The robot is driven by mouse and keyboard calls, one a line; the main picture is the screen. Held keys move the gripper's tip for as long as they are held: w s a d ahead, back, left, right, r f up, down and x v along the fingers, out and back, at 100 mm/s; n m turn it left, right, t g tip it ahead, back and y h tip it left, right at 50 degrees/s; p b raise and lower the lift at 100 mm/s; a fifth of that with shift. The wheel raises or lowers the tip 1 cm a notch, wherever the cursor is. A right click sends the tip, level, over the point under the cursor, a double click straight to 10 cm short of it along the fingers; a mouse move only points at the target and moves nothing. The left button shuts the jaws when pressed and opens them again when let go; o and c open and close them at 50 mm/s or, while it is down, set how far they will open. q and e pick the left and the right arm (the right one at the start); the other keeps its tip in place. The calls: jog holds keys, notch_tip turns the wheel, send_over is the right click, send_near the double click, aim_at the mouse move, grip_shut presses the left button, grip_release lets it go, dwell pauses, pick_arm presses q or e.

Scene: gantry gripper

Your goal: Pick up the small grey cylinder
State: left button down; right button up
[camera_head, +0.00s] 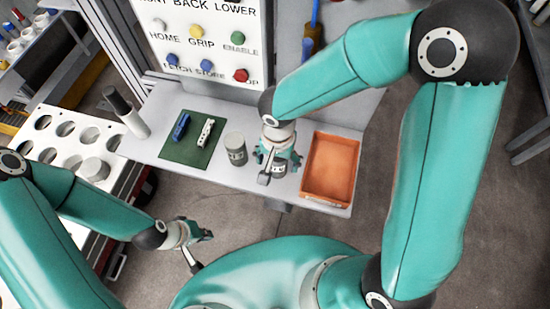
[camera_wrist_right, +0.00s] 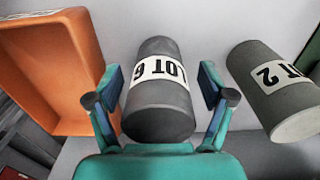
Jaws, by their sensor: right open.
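A grey cylinder labelled LOT 6 (camera_wrist_right: 158,95) stands between the fingers of my open right gripper (camera_wrist_right: 160,92), with a gap on each side. In the head view, this cylinder (camera_head: 280,169) is partly hidden beneath the right gripper (camera_head: 277,165), over the grey shelf. A second grey cylinder, its label ending in "T 2" (camera_wrist_right: 275,92), stands beside it, to the left in the head view (camera_head: 236,149). My left gripper (camera_head: 203,250) is empty and looks open, low in front of the shelf and away from the cylinders.
An orange bin (camera_head: 330,168) is just right of the right gripper; it also shows in the wrist view (camera_wrist_right: 48,62). A green mat (camera_head: 191,157) holds a blue and a white part. A dark-topped bottle (camera_head: 126,112), a holed rack (camera_head: 52,150) and a button panel (camera_head: 208,77) are nearby.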

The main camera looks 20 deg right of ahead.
jog(key=shift+f, duration=0.4)
jog(key=c, duration=1.4)
jog(key=shift+c, duration=0.2)
jog(key=shift+r, duration=0.2)
